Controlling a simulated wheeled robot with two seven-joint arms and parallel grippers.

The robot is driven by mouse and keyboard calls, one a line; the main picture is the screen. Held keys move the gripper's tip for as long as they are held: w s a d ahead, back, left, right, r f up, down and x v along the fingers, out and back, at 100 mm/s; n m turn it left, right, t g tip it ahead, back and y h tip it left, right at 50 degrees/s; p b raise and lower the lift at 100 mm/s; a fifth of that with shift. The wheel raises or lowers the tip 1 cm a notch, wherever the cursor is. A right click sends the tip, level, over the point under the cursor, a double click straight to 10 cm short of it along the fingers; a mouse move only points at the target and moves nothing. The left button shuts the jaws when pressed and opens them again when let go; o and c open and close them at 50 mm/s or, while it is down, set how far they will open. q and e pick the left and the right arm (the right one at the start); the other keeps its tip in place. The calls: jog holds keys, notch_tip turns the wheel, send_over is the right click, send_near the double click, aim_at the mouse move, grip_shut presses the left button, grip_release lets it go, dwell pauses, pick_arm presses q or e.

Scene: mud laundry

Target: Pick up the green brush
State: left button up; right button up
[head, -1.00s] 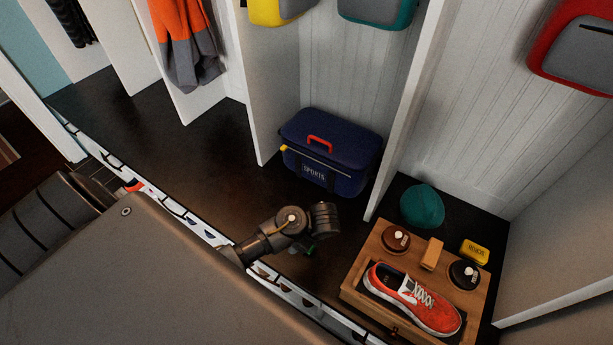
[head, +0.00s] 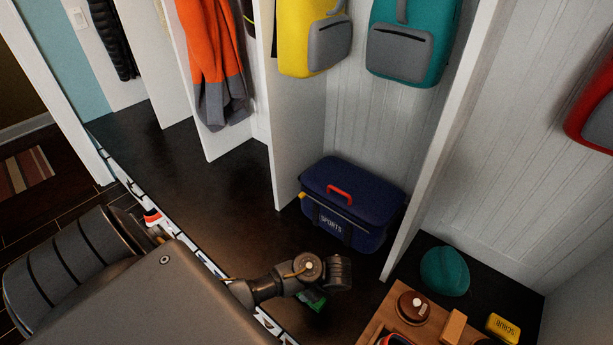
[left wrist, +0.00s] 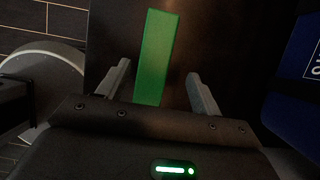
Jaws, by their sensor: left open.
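The green brush (left wrist: 154,56) shows in the left wrist view as a long flat green bar on the dark bench surface. It lies between and beyond the two fingers of my left gripper (left wrist: 158,72), which is open. I see no finger touching it, and its near end is hidden behind the gripper body. In the head view a small part of the green brush (head: 313,301) shows below my left wrist, which hides the rest along with the fingers. My right gripper is not in view.
A navy sports bag (head: 352,205) stands just behind my left wrist against the cubby wall. At right are a wooden shoe-care box (head: 380,325), a teal cap (head: 445,271) and a yellow tin (head: 502,328). The dark bench left of the bag is clear.

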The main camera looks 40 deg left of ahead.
pick_arm(q)
jog(key=x, duration=0.3)
jog(key=b+x, duration=0.1)
jog(key=shift+s+a+f, duration=0.15)
jog(key=shift+s+f, duration=0.1)
jog(key=shift+s, duration=0.15)
jog(key=shift+a+f, duration=0.1)
jog(key=shift+f, duration=0.25)
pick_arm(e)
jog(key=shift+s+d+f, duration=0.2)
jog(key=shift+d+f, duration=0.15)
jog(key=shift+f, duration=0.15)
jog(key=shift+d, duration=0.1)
